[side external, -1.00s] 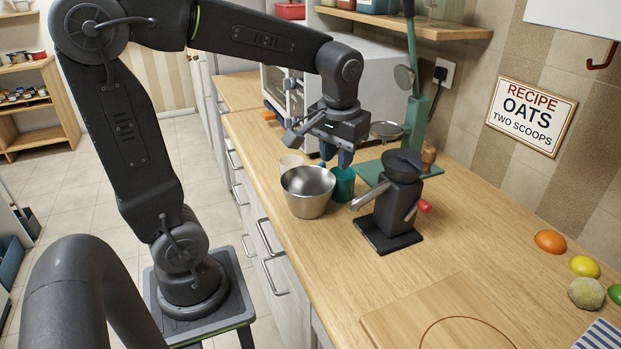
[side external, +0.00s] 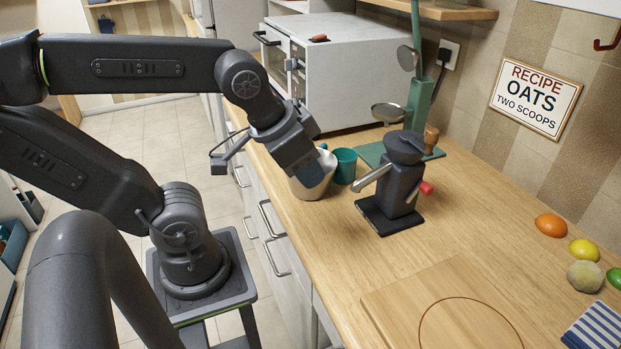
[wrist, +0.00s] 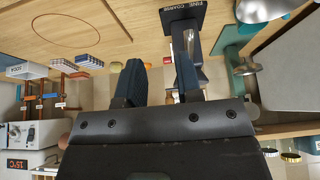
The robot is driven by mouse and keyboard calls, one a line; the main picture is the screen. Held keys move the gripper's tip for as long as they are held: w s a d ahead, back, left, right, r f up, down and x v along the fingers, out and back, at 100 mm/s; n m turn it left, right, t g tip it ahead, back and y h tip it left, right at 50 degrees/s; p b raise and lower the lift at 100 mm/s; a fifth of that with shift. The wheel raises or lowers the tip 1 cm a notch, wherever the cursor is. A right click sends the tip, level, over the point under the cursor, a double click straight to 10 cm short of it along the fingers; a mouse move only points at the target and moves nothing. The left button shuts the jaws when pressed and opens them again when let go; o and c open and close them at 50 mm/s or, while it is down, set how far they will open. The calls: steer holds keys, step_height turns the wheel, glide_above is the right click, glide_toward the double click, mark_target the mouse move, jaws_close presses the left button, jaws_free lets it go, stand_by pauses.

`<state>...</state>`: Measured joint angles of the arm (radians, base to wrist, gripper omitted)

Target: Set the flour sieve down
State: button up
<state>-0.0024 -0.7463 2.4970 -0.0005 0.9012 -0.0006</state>
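I cannot pick out a flour sieve with certainty. A shallow round metal pan (side external: 388,112) at the green stand is one round metal thing, but I cannot tell if it is a sieve. My gripper (side external: 312,176) points down in front of the steel bowl (side external: 312,189) and hides much of it. I cannot tell if they touch. In the wrist view, the two dark blue fingers of my gripper (wrist: 162,75) stand apart with nothing held between them.
The black hand mill (side external: 400,170) stands right of the bowl, with a teal cup (side external: 345,166) behind it. A white oven (side external: 345,80) and green stand (side external: 420,100) are farther back. A wooden board (side external: 445,305) lies in front; the counter between is clear.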

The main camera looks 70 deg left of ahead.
steer(key=w+a+r+n+g, duration=0.2)
steer(key=w+a+r+n, duration=0.15)
steer(key=w+a, duration=0.4)
steer(key=n+g, duration=0.4)
steer(key=n, duration=0.4)
glide_above(324, 143)
step_height(324, 143, down, 6)
steer(key=f, duration=0.7)
steer(key=shift+a+f, duration=0.2)
steer(key=shift+a, duration=0.2)
steer(key=shift+w+f, duration=0.15)
steer(key=shift+f, duration=1.3)
steer(key=shift+w+f, duration=0.1)
steer(key=shift+f, duration=1.3)
steer(key=shift+c, duration=0.4)
